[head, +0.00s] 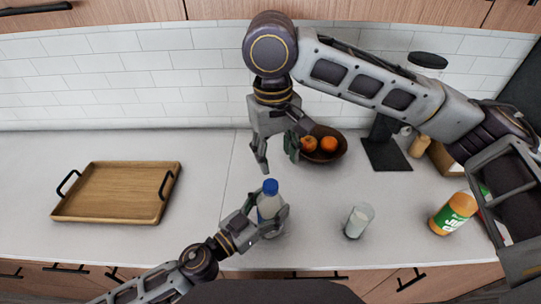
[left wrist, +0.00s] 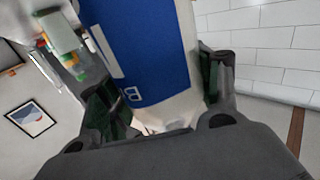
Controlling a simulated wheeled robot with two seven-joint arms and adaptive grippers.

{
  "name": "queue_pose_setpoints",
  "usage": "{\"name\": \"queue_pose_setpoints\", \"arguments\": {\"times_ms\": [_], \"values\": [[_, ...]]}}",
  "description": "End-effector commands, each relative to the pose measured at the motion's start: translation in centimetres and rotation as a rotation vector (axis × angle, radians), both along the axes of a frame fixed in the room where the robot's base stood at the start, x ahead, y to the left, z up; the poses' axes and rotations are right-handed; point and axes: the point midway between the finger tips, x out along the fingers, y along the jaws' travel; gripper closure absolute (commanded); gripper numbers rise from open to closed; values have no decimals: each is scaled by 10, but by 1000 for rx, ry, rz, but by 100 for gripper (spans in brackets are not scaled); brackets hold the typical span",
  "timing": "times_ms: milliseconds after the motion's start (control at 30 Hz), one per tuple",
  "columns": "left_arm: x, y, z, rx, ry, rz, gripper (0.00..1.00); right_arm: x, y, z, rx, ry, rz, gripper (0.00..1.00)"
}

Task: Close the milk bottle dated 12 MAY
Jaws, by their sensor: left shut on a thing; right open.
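A milk bottle (head: 267,206) with a blue cap (head: 270,187) on its top stands nearly upright near the middle of the counter. My left gripper (head: 270,214) is shut around its body from the left front. In the left wrist view the bottle's blue label (left wrist: 145,50) fills the space between the fingers; no date can be read. Whether the cap sits tight cannot be told. My right gripper (head: 278,165) is open and empty, pointing down above and just behind the cap, apart from it.
A wooden tray (head: 118,192) with black handles lies at left. A glass (head: 358,221) and an orange juice bottle (head: 454,213) stand to the right. A fruit bowl (head: 336,154) and a black stand (head: 386,153) are behind.

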Motion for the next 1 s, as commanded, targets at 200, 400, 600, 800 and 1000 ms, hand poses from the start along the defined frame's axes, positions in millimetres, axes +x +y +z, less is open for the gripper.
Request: {"name": "queue_pose_setpoints", "arguments": {"times_ms": [200,400,600,800,1000], "values": [[0,0,0,1,1,0,100,-1,1,-1,-4,16,179,50],[0,0,0,1,1,0,100,-2,2,-1,-8,29,346,50],[0,0,0,0,0,0,100,-3,2,-2,-11,41,513,50],[0,0,0,0,0,0,100,-4,3,-2,-13,51,680,50],[0,0,0,0,0,0,100,-5,4,-2,-13,61,847,50]]}}
